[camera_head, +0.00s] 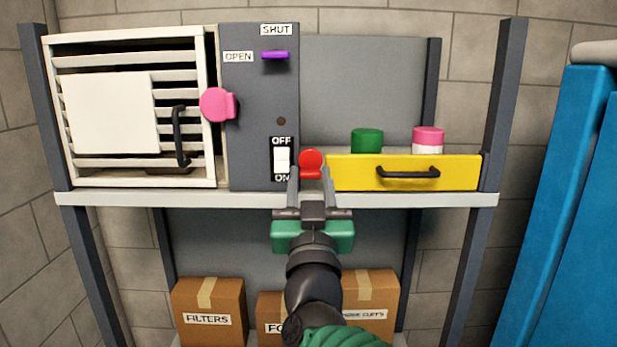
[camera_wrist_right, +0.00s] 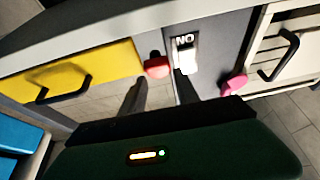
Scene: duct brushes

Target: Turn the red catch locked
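The red catch (camera_head: 310,160) has a round head and sits at the left end of the yellow drawer (camera_head: 350,174), beside the grey panel. It also shows in the right wrist view (camera_wrist_right: 157,67), where the picture is turned nearly upside down. My right gripper (camera_head: 310,174) is open, its two fingers pointing up at the shelf. The fingertips are spread to either side of the catch's lower part. In the right wrist view the catch appears between and just beyond the fingertips (camera_wrist_right: 159,80). I cannot tell whether they touch it. My left gripper is not in view.
The grey panel (camera_head: 255,150) carries an OFF/ON switch (camera_head: 282,160) close to the left finger and a purple lever (camera_head: 275,55). A pink catch (camera_head: 217,105) sits by the louvred door (camera_head: 110,98). Green (camera_head: 367,140) and pink-topped (camera_head: 428,138) cylinders show above the drawer. Boxes stand below.

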